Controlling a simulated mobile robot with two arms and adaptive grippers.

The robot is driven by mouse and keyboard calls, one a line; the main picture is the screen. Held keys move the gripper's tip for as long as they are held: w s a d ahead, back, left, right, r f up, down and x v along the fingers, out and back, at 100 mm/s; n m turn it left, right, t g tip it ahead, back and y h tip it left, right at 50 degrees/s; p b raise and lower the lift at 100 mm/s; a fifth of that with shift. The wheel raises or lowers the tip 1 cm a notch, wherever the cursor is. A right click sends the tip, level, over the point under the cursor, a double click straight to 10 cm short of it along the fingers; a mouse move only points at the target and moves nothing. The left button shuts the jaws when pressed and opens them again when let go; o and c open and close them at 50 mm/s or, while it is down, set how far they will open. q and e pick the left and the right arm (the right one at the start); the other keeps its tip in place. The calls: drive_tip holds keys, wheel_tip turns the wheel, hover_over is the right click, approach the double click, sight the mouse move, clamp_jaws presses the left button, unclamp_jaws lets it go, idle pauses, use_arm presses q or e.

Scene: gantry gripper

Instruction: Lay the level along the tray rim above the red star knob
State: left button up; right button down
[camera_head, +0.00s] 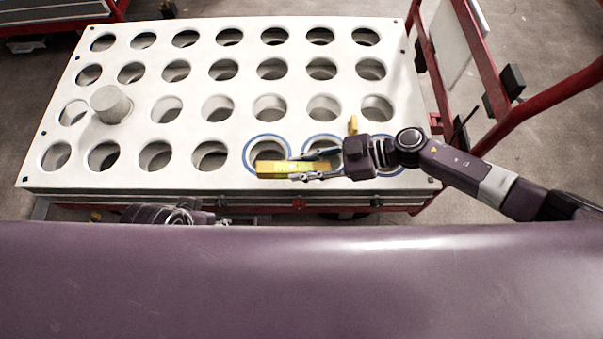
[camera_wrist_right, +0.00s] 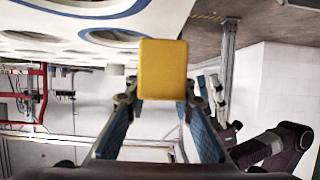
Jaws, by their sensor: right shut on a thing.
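The yellow level (camera_head: 278,168) is held by my right gripper (camera_head: 315,166) over the front rim of the white tray (camera_head: 235,187), by the blue-ringed holes. It lies roughly along the tray's front edge. I cannot tell whether it touches the tray. In the right wrist view, one yellow face of the level (camera_wrist_right: 162,85) shows between the two blue fingers of the right gripper (camera_wrist_right: 160,110).
A pale round plug (camera_head: 111,105) stands up from the tray at the left. Other holes look empty. The tray sits on a red cart, whose red rail (camera_head: 560,92) rises at the right. A small yellow piece (camera_head: 352,125) shows behind my right gripper.

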wheel_tip(320, 180, down, 4)
drive_tip(key=shift+r+b, duration=0.2)
drive_tip(key=shift+b, duration=0.55)
use_arm(q)
drive_tip(key=shift+w+f, duration=0.1)
drive_tip(key=shift+f, duration=0.35)
drive_tip(key=shift+w, duration=0.1)
use_arm(e)
drive_tip(key=shift+f, duration=0.15)
use_arm(q)
drive_tip(key=shift+w+d, duration=0.15)
drive_tip(key=shift+w, duration=0.15)
use_arm(e)
drive_tip(key=c, duration=1.7)
unclamp_jaws()
use_arm(q)
drive_tip(key=shift+s+r, duration=0.1)
use_arm(e)
drive_tip(key=shift+o, duration=0.2)
